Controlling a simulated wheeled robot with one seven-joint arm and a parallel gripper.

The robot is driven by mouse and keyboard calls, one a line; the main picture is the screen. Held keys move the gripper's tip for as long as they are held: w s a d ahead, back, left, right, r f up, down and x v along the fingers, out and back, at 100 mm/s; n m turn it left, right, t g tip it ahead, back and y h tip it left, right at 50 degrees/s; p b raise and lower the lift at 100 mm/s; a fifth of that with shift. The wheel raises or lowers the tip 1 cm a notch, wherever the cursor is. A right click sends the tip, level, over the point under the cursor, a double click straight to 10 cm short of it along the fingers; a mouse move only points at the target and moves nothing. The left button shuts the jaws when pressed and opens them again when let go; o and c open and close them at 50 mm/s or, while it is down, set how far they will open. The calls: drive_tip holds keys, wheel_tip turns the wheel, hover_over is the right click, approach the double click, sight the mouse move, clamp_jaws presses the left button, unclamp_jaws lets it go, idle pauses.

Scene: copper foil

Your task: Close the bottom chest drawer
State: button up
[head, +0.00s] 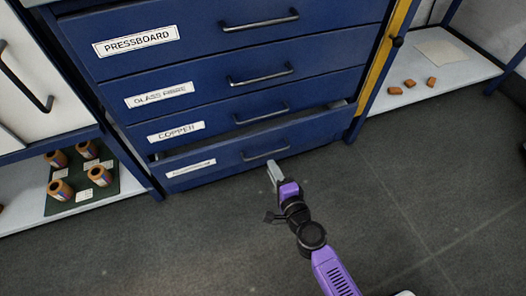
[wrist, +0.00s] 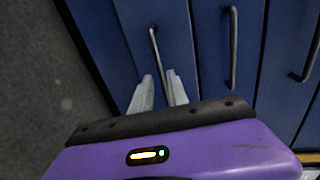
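The blue bottom chest drawer (head: 225,160) stands slightly pulled out, with a dark gap along its top edge below the drawer marked COPPER. Its label is too blurred to read. Its metal bar handle (head: 265,153) faces me. My purple gripper (head: 272,168) is low, just in front of the handle. In the wrist view the two grey fingers of my gripper (wrist: 160,80) are apart, with nothing clearly held. The handle (wrist: 155,50) runs up ahead of the fingertips, its lower end close to the right finger. I cannot tell whether they touch.
The upper drawers, such as the PRESSBOARD drawer (head: 210,38), look shut. A shelf at left holds several copper-coloured rolls on a green mat (head: 98,204). A shelf (head: 430,85) at right holds small orange blocks. The grey floor (head: 190,245) in front is clear.

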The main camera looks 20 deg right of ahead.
sight(265, 154)
drive_tip(key=shift+b+x, duration=0.8)
drive_tip(key=shift+x, duration=3.15)
clamp_jaws()
